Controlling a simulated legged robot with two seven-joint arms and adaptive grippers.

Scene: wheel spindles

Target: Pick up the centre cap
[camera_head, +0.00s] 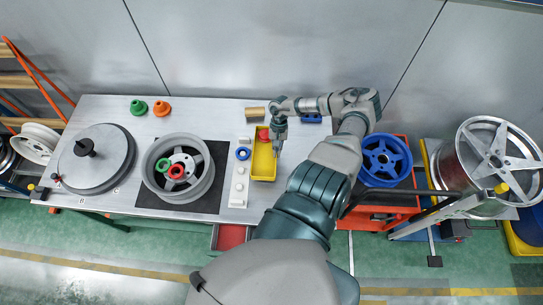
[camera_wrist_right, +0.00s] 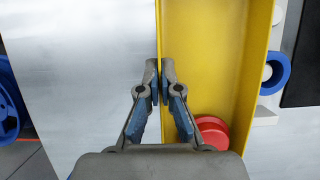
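A round red cap (camera_head: 263,135), probably the centre cap, lies in the far end of the yellow bin (camera_head: 263,175). In the right wrist view the red cap (camera_wrist_right: 213,130) sits at the lower right and the right finger's base partly covers it. My right gripper (camera_head: 277,149) is at the bin's right wall. In the wrist view the right fingertips (camera_wrist_right: 160,70) are close together, one on each side of the yellow bin's wall (camera_wrist_right: 161,30), and look shut on it. The red cap is not between the fingers. My left gripper is not in view.
A blue ring (camera_head: 242,153) sits on a white strip (camera_head: 238,186) left of the bin. A grey wheel (camera_head: 193,185) holds red and green pieces. Green (camera_head: 138,107) and orange (camera_head: 162,108) pieces stand at the back. A blue wheel (camera_head: 386,160) lies right of my arm.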

